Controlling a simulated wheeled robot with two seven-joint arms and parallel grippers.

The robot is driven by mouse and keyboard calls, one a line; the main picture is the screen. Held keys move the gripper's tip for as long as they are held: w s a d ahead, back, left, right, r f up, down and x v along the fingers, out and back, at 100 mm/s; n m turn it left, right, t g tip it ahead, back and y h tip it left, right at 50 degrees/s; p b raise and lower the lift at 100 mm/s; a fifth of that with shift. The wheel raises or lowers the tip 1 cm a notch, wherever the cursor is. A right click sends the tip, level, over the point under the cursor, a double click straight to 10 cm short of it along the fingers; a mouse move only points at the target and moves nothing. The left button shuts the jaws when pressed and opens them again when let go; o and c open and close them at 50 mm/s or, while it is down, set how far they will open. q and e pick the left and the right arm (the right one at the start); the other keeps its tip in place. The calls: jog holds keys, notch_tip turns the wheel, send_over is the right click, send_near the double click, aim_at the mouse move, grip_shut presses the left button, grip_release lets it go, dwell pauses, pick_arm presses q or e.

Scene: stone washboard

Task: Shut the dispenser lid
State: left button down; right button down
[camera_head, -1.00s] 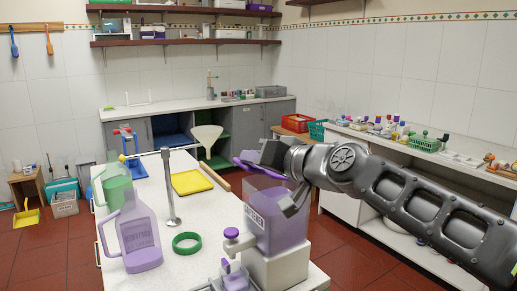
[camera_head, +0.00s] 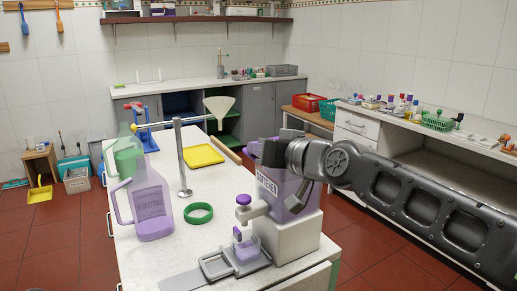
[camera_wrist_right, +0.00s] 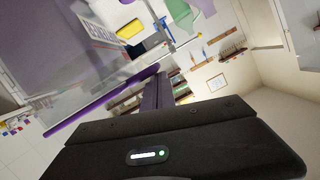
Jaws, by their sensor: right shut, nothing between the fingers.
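The dispenser (camera_head: 270,206) is a translucent purple box with a dark label, on a white base (camera_head: 287,238) at the table's right end. Its purple lid (camera_head: 254,148) shows as a sliver behind my right gripper, at the far upper side of the box; how far it is tilted cannot be told. My right gripper (camera_head: 273,152) is shut and empty over the box's top, beside the lid; whether they touch is unclear. In the right wrist view, the box (camera_wrist_right: 60,45) and a long purple edge (camera_wrist_right: 100,105) lie close by the dark gripper (camera_wrist_right: 155,95). My left gripper is out of view.
A purple-knobbed tap (camera_head: 243,200) and a grey tray (camera_head: 235,263) stand in front of the dispenser. A purple jug (camera_head: 152,212), a grey post (camera_head: 182,160), a green ring (camera_head: 199,212) and a yellow tray (camera_head: 203,155) are further left. The table between them is clear.

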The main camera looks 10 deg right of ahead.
jog(key=shift+f, duration=0.25)
jog(key=s+d+r, duration=0.4)
jog(key=s+r, duration=0.2)
jog(key=s, duration=0.2)
jog(key=shift+s+d+r, duration=0.3)
jog(key=shift+d+r, duration=0.05)
